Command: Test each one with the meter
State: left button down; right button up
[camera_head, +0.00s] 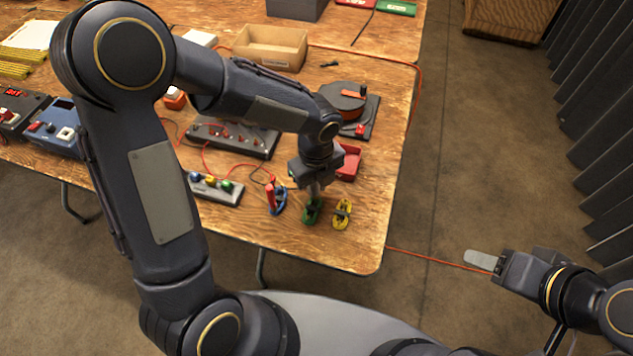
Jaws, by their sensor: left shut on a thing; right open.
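My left gripper (315,190) reaches down at the table's front right and is shut on a green clip-like piece (312,212). I cannot tell whether the green piece touches the table. A yellow piece (342,214) of similar size lies just right of it. A blue piece (279,207) with a red probe-like stick (270,193) by it is to the left. A blue boxy device (62,132), possibly a meter, sits at the far left. My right gripper (485,261) is open and empty, off the table over the floor; mostly one finger shows.
A small panel (214,187) with coloured knobs and a dark strip (235,137) with red switches lie behind. A red tray (348,163), a round dark device (345,99) and a cardboard box (270,46) stand farther back. Red cables cross the wooden table (350,250).

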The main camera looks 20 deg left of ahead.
pick_arm(q)
jog(key=c, duration=1)
grip_release()
jog(key=shift+r+p, duration=3.4)
jog(key=shift+r, duration=0.35)
